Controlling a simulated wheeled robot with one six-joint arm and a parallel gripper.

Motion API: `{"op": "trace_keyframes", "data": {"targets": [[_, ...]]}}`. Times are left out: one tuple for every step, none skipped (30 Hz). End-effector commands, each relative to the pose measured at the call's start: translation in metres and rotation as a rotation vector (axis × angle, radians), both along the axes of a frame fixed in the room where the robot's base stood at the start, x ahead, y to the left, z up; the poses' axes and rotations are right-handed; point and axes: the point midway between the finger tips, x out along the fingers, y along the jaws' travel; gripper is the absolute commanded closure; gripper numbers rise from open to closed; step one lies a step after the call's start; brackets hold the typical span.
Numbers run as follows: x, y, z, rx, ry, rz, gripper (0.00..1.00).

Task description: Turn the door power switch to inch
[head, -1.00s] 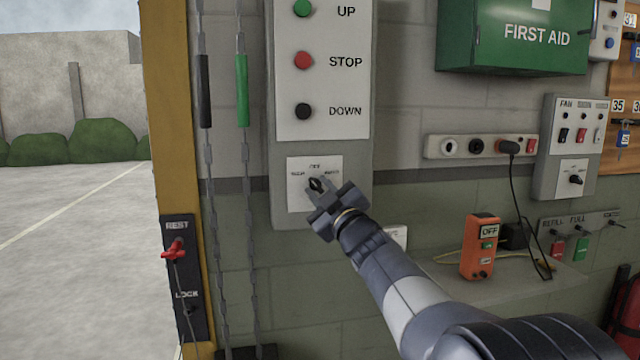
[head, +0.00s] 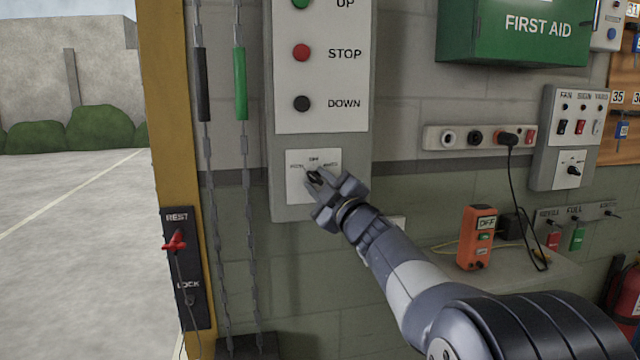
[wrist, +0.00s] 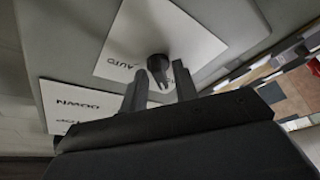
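The door power switch is a dark knob (head: 313,177) on a white label plate (head: 297,196) low on the grey door control box (head: 363,150). The plate has OFF printed above the knob and small words to its left and right, hard to read. In the wrist view the knob (wrist: 158,66) stands out from the plate (wrist: 197,42), and AUTO is legible beside it. My gripper (head: 322,184) is at the knob from the lower right. In the wrist view my gripper (wrist: 159,75) is open, its fingertips on either side of the knob with gaps visible. Which way the knob points is unclear.
UP, STOP (head: 302,52) and DOWN (head: 302,104) buttons sit above the plate. Hanging chains (head: 241,85) run down just left of the box. A socket strip (head: 445,138), an orange device (head: 477,238) on a shelf and a fan panel (head: 556,165) are to the right.

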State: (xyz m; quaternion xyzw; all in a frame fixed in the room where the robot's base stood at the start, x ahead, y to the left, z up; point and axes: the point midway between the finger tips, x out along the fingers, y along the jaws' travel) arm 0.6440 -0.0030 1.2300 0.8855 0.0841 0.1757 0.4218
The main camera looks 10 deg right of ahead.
Motion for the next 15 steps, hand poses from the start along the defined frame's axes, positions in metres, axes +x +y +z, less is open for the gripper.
{"op": "trace_keyframes", "data": {"targets": [[0.000, 0.000, 0.000, 0.000, 0.000, 0.000, 0.67], [0.000, 0.000, 0.000, 0.000, 0.000, 0.000, 0.67], [0.000, 0.000, 0.000, 0.001, 0.000, 0.000, 0.67], [0.000, 0.000, 0.000, 0.001, 0.000, 0.000, 0.67], [0.000, 0.000, 0.000, 0.001, 0.000, 0.000, 0.67], [0.000, 0.000, 0.000, 0.001, 0.000, 0.000, 0.67], [0.000, 0.000, 0.000, 0.001, 0.000, 0.000, 0.67], [0.000, 0.000, 0.000, 0.001, 0.000, 0.000, 0.67], [-0.002, -0.001, 0.000, 0.001, 0.000, 0.000, 0.67], [-0.003, -0.001, 0.000, 0.001, 0.000, 0.000, 0.67], [-0.005, -0.002, -0.001, 0.001, -0.001, -0.001, 0.67], [-0.009, -0.003, -0.002, 0.001, -0.001, -0.001, 0.67], [-0.013, -0.004, -0.003, 0.001, -0.001, -0.001, 0.67], [-0.017, -0.006, -0.004, 0.001, -0.001, -0.001, 0.67], [-0.023, -0.008, -0.006, 0.001, -0.002, -0.002, 0.67]]}}
